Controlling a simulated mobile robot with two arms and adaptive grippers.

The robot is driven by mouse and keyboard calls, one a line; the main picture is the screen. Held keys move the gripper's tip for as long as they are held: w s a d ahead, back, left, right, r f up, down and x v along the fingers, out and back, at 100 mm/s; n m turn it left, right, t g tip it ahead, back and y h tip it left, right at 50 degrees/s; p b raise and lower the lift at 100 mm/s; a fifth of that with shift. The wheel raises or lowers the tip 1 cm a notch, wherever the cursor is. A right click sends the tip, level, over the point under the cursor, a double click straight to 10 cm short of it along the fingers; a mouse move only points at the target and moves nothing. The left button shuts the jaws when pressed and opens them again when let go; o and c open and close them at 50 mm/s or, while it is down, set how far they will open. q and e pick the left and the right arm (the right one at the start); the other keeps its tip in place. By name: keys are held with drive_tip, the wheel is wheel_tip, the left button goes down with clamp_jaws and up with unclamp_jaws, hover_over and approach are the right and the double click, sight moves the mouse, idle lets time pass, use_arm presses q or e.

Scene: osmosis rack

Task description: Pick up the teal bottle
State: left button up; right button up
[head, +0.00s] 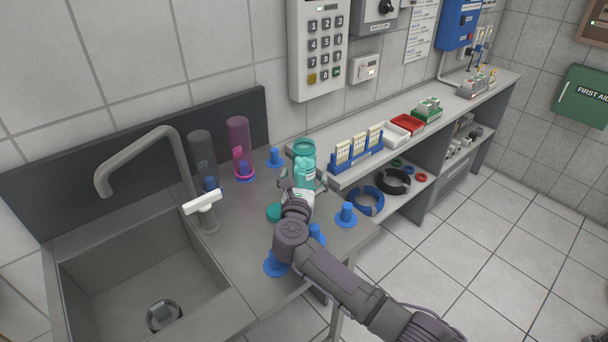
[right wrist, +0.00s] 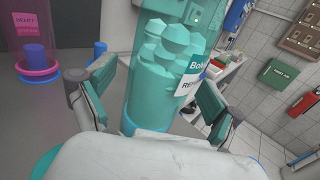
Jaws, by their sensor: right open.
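The teal bottle (head: 304,150) stands upright at the back right of the sink counter, see-through, with rounded teal shapes inside and a white label. My right gripper (head: 303,182) is open at the bottle's near side. In the right wrist view the bottle (right wrist: 160,85) rises between the two spread fingers, with visible gaps at both sides. Its base is partly hidden behind the white palm. My left gripper is not in view.
A magenta bottle (head: 238,138) and a grey bottle (head: 201,150) stand left, near the tap (head: 150,140). Blue pegs (head: 346,215) and a teal disc (head: 274,212) surround my arm. The shelf with a blue rack (head: 355,155) is close on the right.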

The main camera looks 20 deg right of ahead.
drive_tip(key=c, duration=1.4)
drive_tip(key=shift+o, duration=0.2)
drive_tip(key=shift+r, duration=0.1)
